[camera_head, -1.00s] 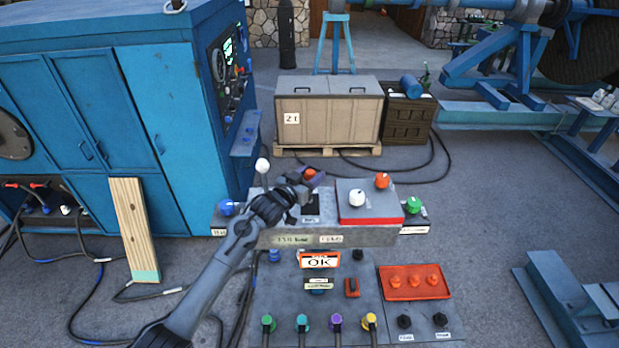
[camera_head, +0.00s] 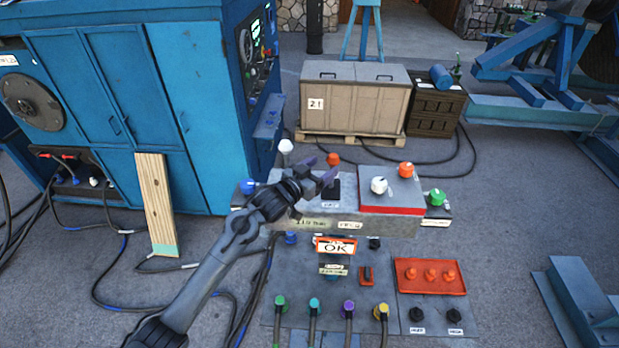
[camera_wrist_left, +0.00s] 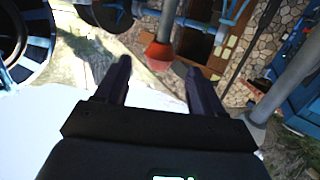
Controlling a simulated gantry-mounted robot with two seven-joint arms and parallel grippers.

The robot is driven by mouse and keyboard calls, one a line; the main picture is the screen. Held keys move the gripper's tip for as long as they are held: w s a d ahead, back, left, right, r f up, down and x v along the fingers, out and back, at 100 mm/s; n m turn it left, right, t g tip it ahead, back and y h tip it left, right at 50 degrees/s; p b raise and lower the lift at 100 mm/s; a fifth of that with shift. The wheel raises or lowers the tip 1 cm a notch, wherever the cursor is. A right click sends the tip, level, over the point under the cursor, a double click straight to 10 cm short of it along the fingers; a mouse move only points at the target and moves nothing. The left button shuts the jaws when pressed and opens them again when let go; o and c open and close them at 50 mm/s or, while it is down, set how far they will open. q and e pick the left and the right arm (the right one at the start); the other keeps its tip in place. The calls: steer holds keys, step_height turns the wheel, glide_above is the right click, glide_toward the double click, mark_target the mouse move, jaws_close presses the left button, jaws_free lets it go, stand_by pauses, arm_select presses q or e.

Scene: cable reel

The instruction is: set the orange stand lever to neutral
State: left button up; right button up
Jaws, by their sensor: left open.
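The orange stand lever shows as a round orange knob (camera_head: 334,159) above a black plate (camera_head: 333,190) on the grey control console (camera_head: 375,225). My left gripper (camera_head: 322,171) is open, its dark fingers just short of the knob and partly in front of the lever. In the left wrist view the orange knob (camera_wrist_left: 159,56) on its pale shaft appears between the two fingertips, seemingly at or just beyond them. I see no contact. The lower part of the lever is hidden in the head view. My right gripper is not in view.
A white-knobbed lever (camera_head: 286,146) stands left of my gripper. A white knob (camera_head: 379,185) and another orange knob (camera_head: 406,170) stand on the red-edged box to the right, with a green knob (camera_head: 436,197) beyond. An OK sign (camera_head: 336,246) sits in front.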

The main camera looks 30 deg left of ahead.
arm_select(q)
steer(key=shift+s+a+r+b, duration=0.1)
steer(key=shift+s+a+b, duration=0.15)
steer(key=shift+s, duration=0.95)
steer(key=shift+s+a+r+b, duration=0.1)
steer(key=shift+s+a+b, duration=0.1)
steer(key=shift+s, duration=0.95)
steer(key=s+d+f+g+p, duration=0.3)
steer(key=s+f, duration=0.4)
steer(key=f, duration=0.4)
steer(key=s+d+f+n+g+p, duration=0.1)
steer(key=s+d+f+p, duration=0.15)
steer(key=s, duration=0.45)
steer(key=s+d+f+n+g+p, duration=0.1)
steer(key=s+d+f+g, duration=0.15)
steer(key=s, duration=0.55)
steer(key=s+r+m+g+y+p, duration=0.1)
steer(key=s+g, duration=0.5)
steer(key=s, duration=1.1)
step_height(320, 180, up, 2)
steer(key=shift+s+d+r+m+g+y+p, duration=0.25)
steer(key=shift+s+m+g+y+p, duration=0.25)
steer(key=shift+y, duration=0.4)
